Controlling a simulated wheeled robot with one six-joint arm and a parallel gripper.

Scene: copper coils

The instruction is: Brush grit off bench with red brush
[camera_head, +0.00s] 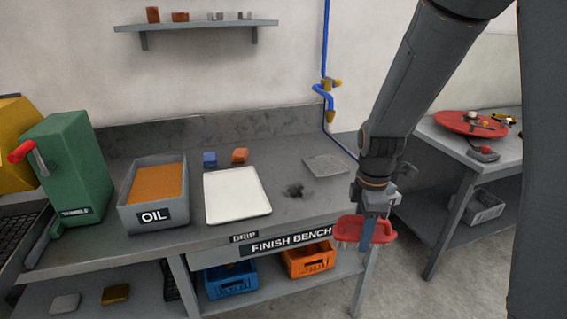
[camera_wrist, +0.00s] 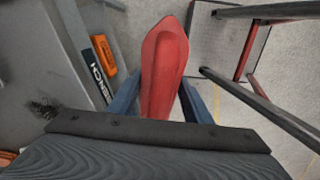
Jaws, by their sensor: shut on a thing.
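My gripper (camera_head: 369,222) is shut on the red brush (camera_head: 378,232) and holds it beside the right front corner of the finish bench (camera_head: 290,226). In the wrist view the red brush (camera_wrist: 164,70) sits between the fingers of my gripper (camera_wrist: 160,100), pointing away from me. In the head view pale bristles show under its red body. The dark grit (camera_head: 295,190) lies in a small patch on the bench top, left of the brush. The grit (camera_wrist: 44,108) also shows in the wrist view at left. The brush is apart from the grit.
A white drip tray (camera_head: 236,196) and an oil bin (camera_head: 152,218) stand left of the grit. An orange crate (camera_head: 308,261) and a blue crate (camera_head: 231,278) stand below.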

